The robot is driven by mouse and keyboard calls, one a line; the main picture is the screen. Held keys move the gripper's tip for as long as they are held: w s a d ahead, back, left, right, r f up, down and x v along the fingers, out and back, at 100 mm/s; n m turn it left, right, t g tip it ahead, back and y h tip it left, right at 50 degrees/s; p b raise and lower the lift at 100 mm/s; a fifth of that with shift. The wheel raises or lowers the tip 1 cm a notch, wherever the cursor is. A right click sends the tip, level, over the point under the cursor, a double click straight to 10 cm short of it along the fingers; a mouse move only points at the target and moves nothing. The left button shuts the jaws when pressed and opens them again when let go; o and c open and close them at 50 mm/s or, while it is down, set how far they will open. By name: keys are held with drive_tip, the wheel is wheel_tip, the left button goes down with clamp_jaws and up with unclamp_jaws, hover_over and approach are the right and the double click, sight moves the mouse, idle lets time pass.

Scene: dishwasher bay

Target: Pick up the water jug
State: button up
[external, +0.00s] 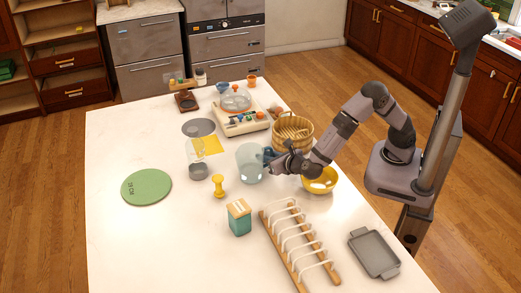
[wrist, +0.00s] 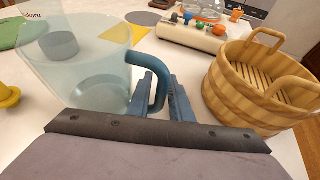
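The water jug (external: 249,166) is a clear, pale blue-green pitcher standing upright on the white counter. In the wrist view the jug (wrist: 85,62) fills the upper left, and its blue handle (wrist: 157,68) curves out to the right. My gripper (external: 272,163) is at the jug's right side in the external view. In the wrist view my gripper's two blue-grey fingers (wrist: 161,78) lie on either side of the handle, close to it. Whether they press on the handle is not clear.
A wooden basket (external: 293,132) stands behind my gripper, and a yellow bowl (external: 319,182) is just right of it. A grey cup (external: 198,172) and yellow pestle-like item (external: 218,187) are left of the jug. A dish rack (external: 300,243) lies in front. The counter's front left is clear.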

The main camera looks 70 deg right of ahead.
drive_tip(key=shift+w+d+f, duration=0.1)
drive_tip(key=shift+w, duration=0.1)
clamp_jaws()
drive_tip(key=shift+r, duration=0.25)
wheel_tip(320, 180, up, 10)
drive_tip(key=shift+f+b, duration=0.2)
drive_tip(key=shift+b, duration=0.25)
idle(0.8)
drive_tip(key=shift+r, duration=0.15)
